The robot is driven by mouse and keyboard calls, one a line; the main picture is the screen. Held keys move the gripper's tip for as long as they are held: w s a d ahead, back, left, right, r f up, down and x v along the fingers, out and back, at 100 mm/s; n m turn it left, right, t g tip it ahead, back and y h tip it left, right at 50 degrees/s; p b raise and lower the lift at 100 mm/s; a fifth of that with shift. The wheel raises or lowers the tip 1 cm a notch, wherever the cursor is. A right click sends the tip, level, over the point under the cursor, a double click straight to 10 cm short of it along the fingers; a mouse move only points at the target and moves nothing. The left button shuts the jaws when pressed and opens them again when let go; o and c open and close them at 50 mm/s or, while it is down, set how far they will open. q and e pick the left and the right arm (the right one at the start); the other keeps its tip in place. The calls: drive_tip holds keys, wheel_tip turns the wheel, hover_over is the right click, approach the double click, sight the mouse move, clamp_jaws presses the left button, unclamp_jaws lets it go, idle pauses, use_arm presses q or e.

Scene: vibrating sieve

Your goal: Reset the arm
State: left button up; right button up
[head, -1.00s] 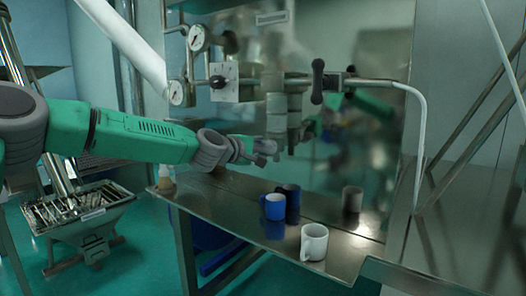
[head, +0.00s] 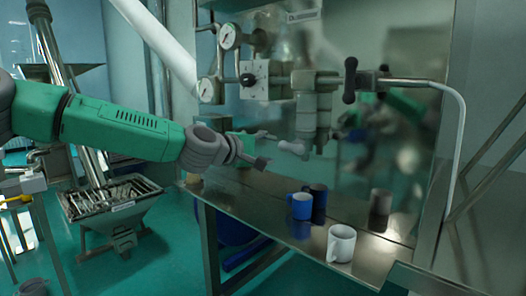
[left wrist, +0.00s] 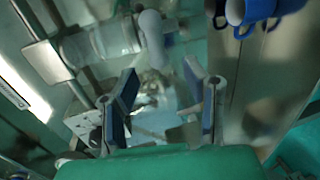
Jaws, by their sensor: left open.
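My left arm comes in from the left in the head view. Its left gripper (head: 264,148) is above the left part of the steel counter, in front of the machine's panel. In the left wrist view the left gripper (left wrist: 160,95) has its two fingers spread apart with nothing between them. My right gripper does not show in either view.
A blue mug (head: 300,206) and a white mug (head: 341,243) stand on the steel counter (head: 262,200), right of the gripper. A machine with gauges (head: 229,37) and a black-handled lever (head: 350,80) is behind. A hopper (head: 112,203) stands at left.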

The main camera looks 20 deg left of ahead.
use_arm(q)
drive_tip(key=shift+v, duration=1)
drive_tip(key=shift+f, duration=0.1)
